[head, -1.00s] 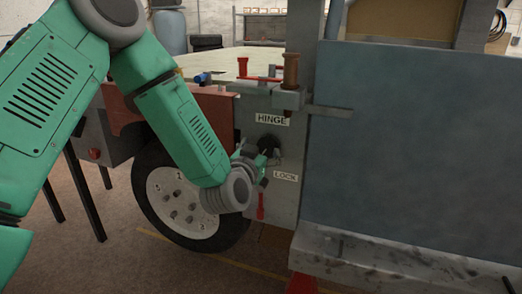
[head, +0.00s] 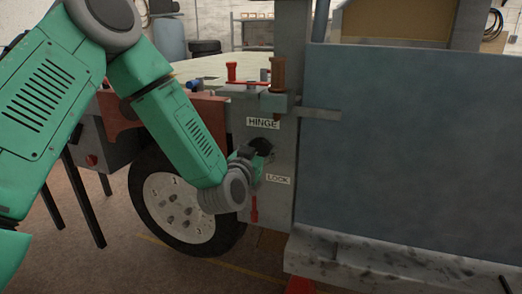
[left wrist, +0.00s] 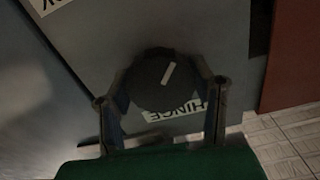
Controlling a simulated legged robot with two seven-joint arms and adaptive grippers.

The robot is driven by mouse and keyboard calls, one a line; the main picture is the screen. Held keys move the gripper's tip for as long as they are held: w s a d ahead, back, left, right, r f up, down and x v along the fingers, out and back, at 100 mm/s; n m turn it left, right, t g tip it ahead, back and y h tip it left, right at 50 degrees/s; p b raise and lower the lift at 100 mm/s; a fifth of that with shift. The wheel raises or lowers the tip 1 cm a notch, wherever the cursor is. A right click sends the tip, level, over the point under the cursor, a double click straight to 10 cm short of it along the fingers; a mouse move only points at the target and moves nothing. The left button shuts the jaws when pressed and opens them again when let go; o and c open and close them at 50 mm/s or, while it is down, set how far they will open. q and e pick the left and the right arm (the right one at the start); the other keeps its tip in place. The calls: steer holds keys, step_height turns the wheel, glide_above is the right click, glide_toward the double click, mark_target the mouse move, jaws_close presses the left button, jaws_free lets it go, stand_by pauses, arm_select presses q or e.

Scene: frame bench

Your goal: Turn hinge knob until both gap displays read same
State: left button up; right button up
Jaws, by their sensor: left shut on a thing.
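The hinge knob (left wrist: 160,82) is a dark round knob with a white pointer line, on the grey panel (left wrist: 90,70) in the left wrist view. My left gripper (left wrist: 165,88) is shut on it, one finger on each side. In the head view the left gripper (head: 252,158) covers most of the knob, just below the HINGE label (head: 263,123). The LOCK label (head: 278,180) is below, with a red handle (head: 254,208) under it. I cannot make out the gap displays. My right gripper is not in view.
A large blue-grey panel (head: 410,150) fills the right side. A wheel (head: 175,200) stands behind my left arm. A brown upright handle (head: 278,73) and a red clamp (head: 232,72) sit above the HINGE label. A stained grey sill (head: 400,265) runs along the lower right.

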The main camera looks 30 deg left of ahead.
arm_select(q)
steer(key=shift+w+a+r, duration=0.1)
steer(key=shift+a+r, duration=0.1)
steer(key=shift+r, duration=0.05)
steer(key=shift+d+r+n, duration=0.1)
steer(key=shift+d+n, duration=0.1)
steer(key=shift+n, duration=0.7)
steer(key=n, duration=0.3)
steer(key=shift+a+p, duration=0.15)
steer(key=shift+p, duration=0.25)
steer(key=n, duration=0.6)
steer(key=shift+n, duration=0.4)
steer(key=n+b, duration=0.1)
steer(key=n, duration=0.3)
steer(key=shift+f, duration=0.2)
steer(key=shift+n, duration=0.3)
steer(key=shift+a+f, duration=0.1)
